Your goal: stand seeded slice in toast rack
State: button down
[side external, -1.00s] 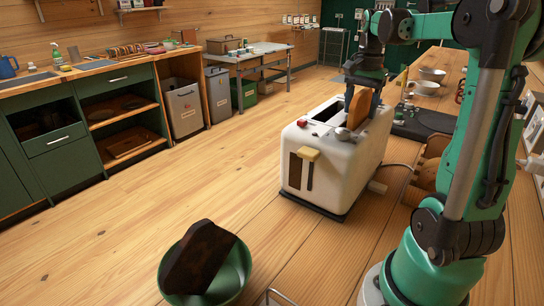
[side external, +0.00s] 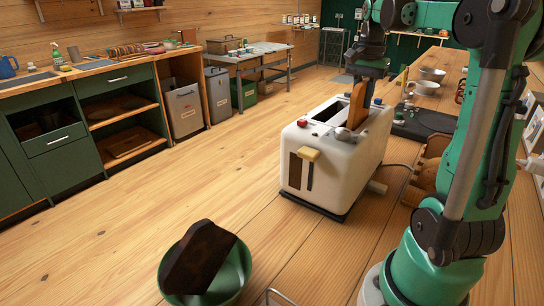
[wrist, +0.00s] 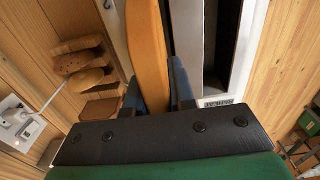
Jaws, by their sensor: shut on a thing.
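My gripper (side external: 367,92) is over the white toaster (side external: 318,165), shut on an orange-brown slice (side external: 357,106). The slice stands upright, its lower part hidden in a toaster slot. In the wrist view the slice (wrist: 148,45) shows edge-on between the two fingers of my gripper (wrist: 157,92). Its seeds cannot be made out. The other slot, to its right there, looks empty. A thin wire piece (side external: 273,298), cut off by the bottom edge of the side view, may be part of the toast rack; I cannot tell.
A green bowl (side external: 236,275) with a dark slice (side external: 199,257) stands in front of the toaster. A cord runs there too. The wooden surface between toaster and bowl is clear.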

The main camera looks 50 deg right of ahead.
notch_tip(320, 180, up, 13)
jog(key=w+a+r+n, duration=0.1)
jog(key=w+a+n, duration=0.25)
jog(key=a, duration=0.85)
jog(key=w+a+n, duration=0.3)
jog(key=a+n, duration=0.2)
jog(key=a, duration=0.8)
jog(key=s+a+f+n, duration=0.1)
jog(key=s+a+n, duration=0.9)
jog(key=s+a, duration=0.55)
jog(key=shift+m, duration=0.25)
jog(key=shift+w+a+f, duration=0.25)
jog(key=shift+w+f, duration=0.05)
jog(key=shift+f, duration=4.15)
jog(key=shift+w+a+f, duration=0.25)
jog(key=shift+f, duration=4.2)
jog(key=shift+w+a+f, duration=0.25)
jog(key=shift+w+f, duration=0.05)
jog(key=shift+f, duration=4.15)
